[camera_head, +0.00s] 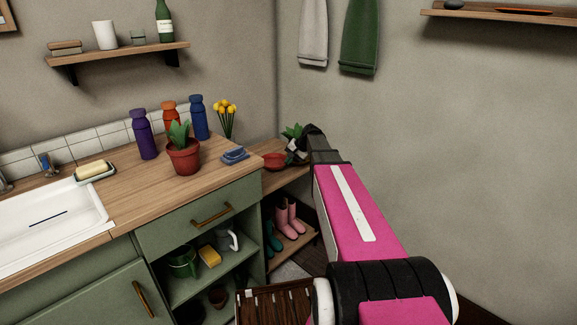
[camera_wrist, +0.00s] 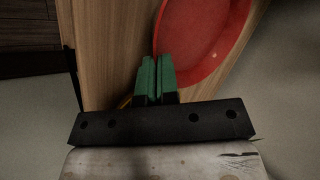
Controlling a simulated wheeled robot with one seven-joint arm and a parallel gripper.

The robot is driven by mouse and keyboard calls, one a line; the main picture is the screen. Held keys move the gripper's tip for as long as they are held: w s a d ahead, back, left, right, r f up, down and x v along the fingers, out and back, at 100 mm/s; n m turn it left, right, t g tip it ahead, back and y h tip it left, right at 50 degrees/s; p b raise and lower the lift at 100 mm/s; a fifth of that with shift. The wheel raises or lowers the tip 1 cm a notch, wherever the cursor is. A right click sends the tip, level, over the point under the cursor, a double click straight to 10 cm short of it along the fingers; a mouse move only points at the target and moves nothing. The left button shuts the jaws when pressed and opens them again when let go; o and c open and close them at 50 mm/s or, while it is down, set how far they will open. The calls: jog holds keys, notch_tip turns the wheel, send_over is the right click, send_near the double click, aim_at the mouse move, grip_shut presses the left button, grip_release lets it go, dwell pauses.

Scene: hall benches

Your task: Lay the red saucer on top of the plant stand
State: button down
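The red saucer (camera_head: 274,161) shows over a low wooden top (camera_head: 288,179) right of the counter. In the wrist view the saucer (camera_wrist: 207,38) is large, cut off by the upper edge, with wood (camera_wrist: 108,50) below and left of it. I cannot tell if it touches the wood. My gripper (camera_wrist: 154,75) has its green fingers nearly together at the saucer's near left rim, and looks shut on that rim. In the head view my pink arm hides most of the gripper. The low wooden top may be the plant stand; I cannot tell for sure.
The counter holds a potted plant (camera_head: 183,156), several bottles, yellow flowers (camera_head: 226,117) and a folded blue cloth (camera_head: 235,155). Pink boots (camera_head: 290,218) stand on a shelf below. The wall is close on the right.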

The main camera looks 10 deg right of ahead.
jog(key=shift+f, duration=1.25)
jog(key=shift+f, duration=0.1)
jog(key=c, duration=1.7)
grip_release()
jog(key=shift+o, duration=0.2)
jog(key=v, duration=1.2)
jog(key=s+a+f+n+g+h, duration=0.1)
jog(key=s+a+f+h, duration=0.1)
jog(key=s+f, duration=0.3)
jog(key=s+a+f+n+g+h, duration=0.1)
jog(key=s+a+f, duration=0.3)
jog(key=s, duration=1)
jog(key=s+a+f+n+g+h, duration=0.1)
jog(key=s+a+f+n+h, duration=0.2)
jog(key=s+f, duration=0.5)
jog(key=shift+s+a+f, duration=0.15)
jog(key=shift+s+a, duration=0.5)
jog(key=shift+s, duration=0.2)
